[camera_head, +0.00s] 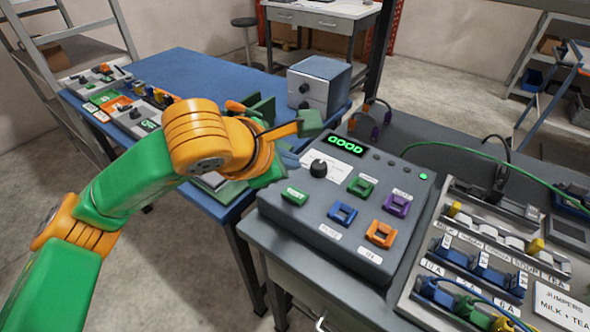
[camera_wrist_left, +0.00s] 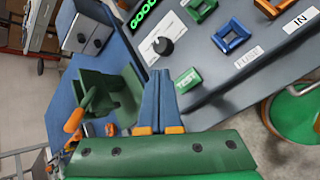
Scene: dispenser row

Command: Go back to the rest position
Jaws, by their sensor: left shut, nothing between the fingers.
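My left arm reaches in from the left in the head view. My left gripper (camera_head: 291,160) is beside the left edge of the grey tester box (camera_head: 330,200). In the left wrist view its two blue fingers (camera_wrist_left: 159,98) lie together, shut and empty. The tester display (camera_head: 345,144) reads GOOD in green. The box has a black knob (camera_head: 318,168), a green TEST button (camera_head: 294,195), and green, purple, blue and orange square frames. The button also shows in the left wrist view (camera_wrist_left: 188,80), just right of the fingers. My right gripper is not in view.
A blue table (camera_head: 190,75) stands behind my left arm, with trays of parts at its left and a grey box (camera_head: 318,84) with knobs at its right. A rack of connectors (camera_head: 485,255) lies right of the tester. A green cable (camera_head: 480,153) crosses the bench.

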